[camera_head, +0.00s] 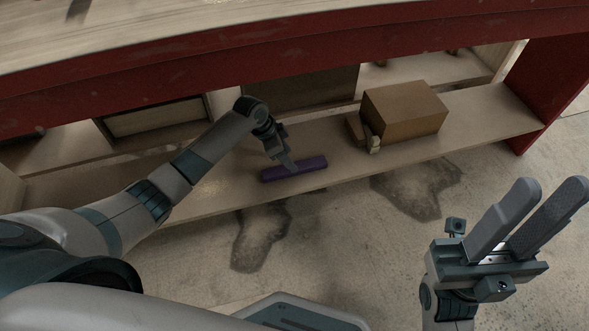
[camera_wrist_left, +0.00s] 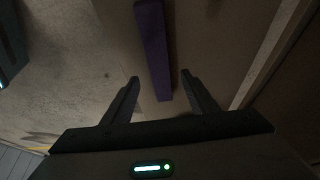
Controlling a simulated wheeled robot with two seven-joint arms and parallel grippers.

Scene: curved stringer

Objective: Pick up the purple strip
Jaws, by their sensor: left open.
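The purple strip (camera_head: 295,169) lies on the lower wooden shelf near its front edge in the head view. My left gripper (camera_head: 287,164) reaches over it from the left, at the strip's middle-left in that view. In the left wrist view the purple strip (camera_wrist_left: 154,50) runs from the top edge down to between the fingertips of my open left gripper (camera_wrist_left: 160,75). The fingers stand apart on both sides of its near end; I cannot tell the height gap. My right gripper (camera_head: 543,215) is open and empty over the floor at the right.
A brown box (camera_head: 405,110) stands on the shelf (camera_head: 480,129) to the right of the strip, with small items by its left side. A red-edged upper board (camera_head: 270,62) overhangs the shelf. A red side panel (camera_head: 550,80) closes the right end. The stained floor in front is clear.

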